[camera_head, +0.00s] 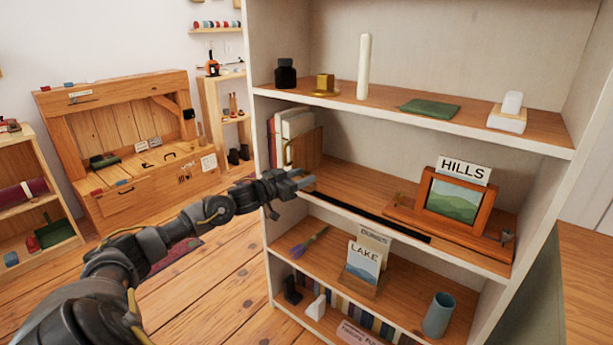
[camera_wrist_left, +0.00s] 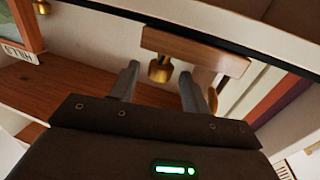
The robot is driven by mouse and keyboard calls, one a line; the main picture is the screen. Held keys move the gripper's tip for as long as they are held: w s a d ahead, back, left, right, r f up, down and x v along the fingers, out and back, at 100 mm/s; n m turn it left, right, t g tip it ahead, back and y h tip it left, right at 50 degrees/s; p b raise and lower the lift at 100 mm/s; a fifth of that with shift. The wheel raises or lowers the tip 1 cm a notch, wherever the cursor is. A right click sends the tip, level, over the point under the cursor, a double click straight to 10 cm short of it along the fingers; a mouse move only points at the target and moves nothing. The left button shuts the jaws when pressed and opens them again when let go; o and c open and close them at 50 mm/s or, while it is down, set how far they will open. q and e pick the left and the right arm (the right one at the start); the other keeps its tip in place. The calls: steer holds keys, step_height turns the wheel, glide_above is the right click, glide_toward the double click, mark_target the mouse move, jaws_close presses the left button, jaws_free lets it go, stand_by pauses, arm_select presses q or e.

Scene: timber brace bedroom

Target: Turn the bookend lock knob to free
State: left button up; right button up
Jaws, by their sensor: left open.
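The wooden bookend (camera_head: 305,152) stands at the left of the middle shelf, against several upright books. In the left wrist view a wooden block (camera_wrist_left: 205,52) carries a brass lock knob (camera_wrist_left: 160,70). My left gripper (camera_head: 303,183) is at the shelf's front edge, just below the bookend. Its two fingers are open, with the knob appearing between their tips, closer to the finger on the left of the wrist view. I cannot tell whether either finger touches it. In the head view the knob is not distinguishable, probably hidden by the gripper. My right gripper is not in view.
A dark rail (camera_head: 370,218) runs along the middle shelf's front edge. A HILLS picture frame (camera_head: 484,210) stands at that shelf's right. The shelf below holds a LAKE card (camera_head: 362,265) and a blue cup (camera_head: 439,315). Open floor lies left of the bookcase.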

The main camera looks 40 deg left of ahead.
arm_select(q)
steer(key=shift+x, duration=1.25)
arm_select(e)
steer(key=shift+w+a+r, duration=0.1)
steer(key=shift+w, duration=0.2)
